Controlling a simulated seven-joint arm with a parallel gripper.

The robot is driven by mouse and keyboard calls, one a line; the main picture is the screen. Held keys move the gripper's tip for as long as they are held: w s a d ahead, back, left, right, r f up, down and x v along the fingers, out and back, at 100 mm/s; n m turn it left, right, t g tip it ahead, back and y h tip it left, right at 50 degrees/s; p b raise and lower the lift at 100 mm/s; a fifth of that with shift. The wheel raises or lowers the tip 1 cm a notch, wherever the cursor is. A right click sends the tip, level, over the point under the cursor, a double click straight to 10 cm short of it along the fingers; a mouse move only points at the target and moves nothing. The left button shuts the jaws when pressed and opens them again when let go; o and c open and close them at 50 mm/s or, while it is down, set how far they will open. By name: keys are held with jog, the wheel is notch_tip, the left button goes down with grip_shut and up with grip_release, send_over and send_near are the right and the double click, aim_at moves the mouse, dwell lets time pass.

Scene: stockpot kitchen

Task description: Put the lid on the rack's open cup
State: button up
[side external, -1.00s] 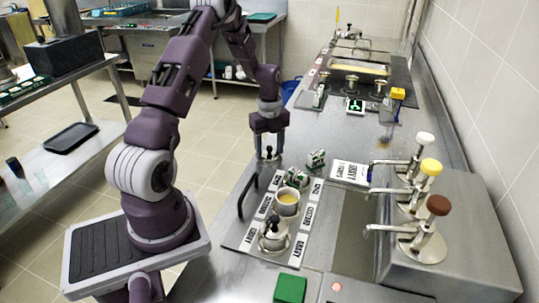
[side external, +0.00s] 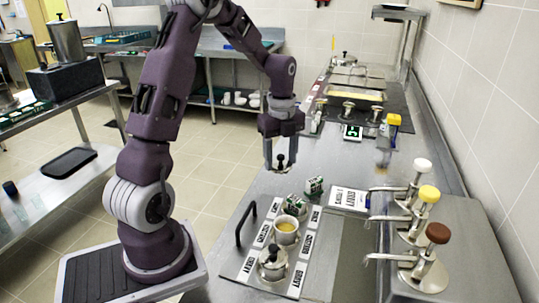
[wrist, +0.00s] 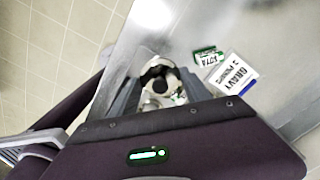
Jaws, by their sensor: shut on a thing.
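My gripper (side external: 281,166) is above the steel counter, up and behind the rack, with its fingers pointing down. It is shut on a small lid with a black knob (side external: 281,160). In the wrist view, the dark knob of the lid (wrist: 163,84) shows between the fingers. The rack (side external: 246,265) lies on the counter, with white label strips and a black handle. Its open cup (side external: 286,238), with yellow-orange contents, stands upright in the middle. A cup with a black-knobbed lid (side external: 272,264) stands in front of it. The held lid is apart from the open cup.
A white gravy sign (side external: 348,199) lies to the right. Pump dispensers (side external: 425,215) stand at the right. The counter behind the rack is mostly clear.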

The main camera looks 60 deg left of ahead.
jog(key=s+d+r, duration=0.1)
jog(key=s+d, duration=0.2)
jog(key=d, duration=0.4)
jog(key=s+d+r, duration=0.1)
jog(key=s+d, duration=0.2)
jog(key=d, duration=0.4)
jog(key=shift+f, duration=3.45)
jog(key=shift+f, duration=0.15)
jog(key=o, duration=1.8)
jog(key=shift+r, duration=3.55)
grip_shut()
